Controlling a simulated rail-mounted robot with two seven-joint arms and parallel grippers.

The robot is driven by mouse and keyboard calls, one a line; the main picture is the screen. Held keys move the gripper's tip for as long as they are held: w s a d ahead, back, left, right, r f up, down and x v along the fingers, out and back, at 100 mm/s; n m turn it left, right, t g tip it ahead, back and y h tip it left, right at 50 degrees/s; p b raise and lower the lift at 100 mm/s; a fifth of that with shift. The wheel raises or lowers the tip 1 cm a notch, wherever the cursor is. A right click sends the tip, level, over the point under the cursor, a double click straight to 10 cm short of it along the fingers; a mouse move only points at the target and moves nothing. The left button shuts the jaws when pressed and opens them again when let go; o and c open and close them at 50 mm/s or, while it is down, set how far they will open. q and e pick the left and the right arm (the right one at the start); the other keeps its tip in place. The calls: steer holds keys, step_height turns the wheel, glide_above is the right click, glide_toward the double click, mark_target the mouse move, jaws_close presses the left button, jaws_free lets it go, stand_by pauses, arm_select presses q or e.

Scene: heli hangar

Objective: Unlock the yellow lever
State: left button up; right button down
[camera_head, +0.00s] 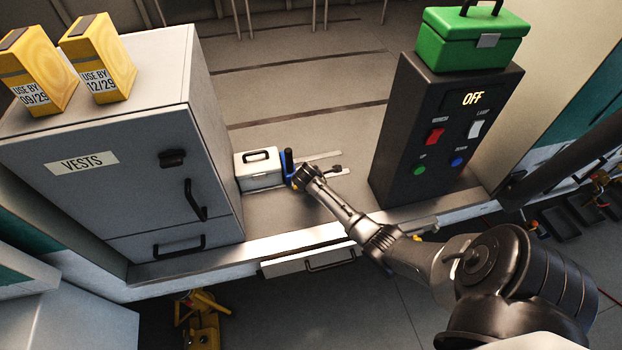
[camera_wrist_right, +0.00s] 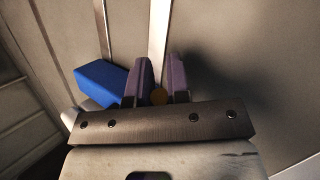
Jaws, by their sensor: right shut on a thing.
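My right gripper (camera_head: 300,180) reaches in from the right to the ledge between the vests cabinet and the dark control box. Whether the yellow lever is locked cannot be told. My left gripper is out of view.
A small white case (camera_head: 259,175) sits left of the levers, against the vests cabinet (camera_head: 100,165). The dark control box (camera_head: 430,145), reading OFF, carries a green toolbox (camera_head: 472,38). Yellow cartons (camera_head: 98,60) stand on the cabinet. A yellow device (camera_head: 202,318) is on the floor.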

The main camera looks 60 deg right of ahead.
steer(key=shift+w+a+r+g+h+p, duration=0.1)
steer(key=shift+r+g+h+p, duration=0.35)
steer(key=shift+p, duration=0.25)
steer(key=shift+w+a+r+n+g+h+p, duration=0.1)
steer(key=shift+w+r+n+g+h+p, duration=0.05)
steer(key=shift+r+n+g+h+p, duration=0.15)
steer(key=shift+w+a+r+n+g+h+p, duration=0.1)
steer(key=shift+r+n+g+h+p, duration=0.1)
steer(key=shift+r+g+h+p, duration=0.15)
steer(key=shift+w+a+r+n+g+h, duration=0.3)
steer(key=shift+g+h, duration=0.1)
steer(key=shift+h, duration=0.2)
steer(key=shift+w+a+r+n+g+h, duration=0.3)
steer(key=shift+g+h, duration=0.1)
steer(key=shift+h, duration=0.2)
steer(key=c, duration=1.1)
jaws_free()
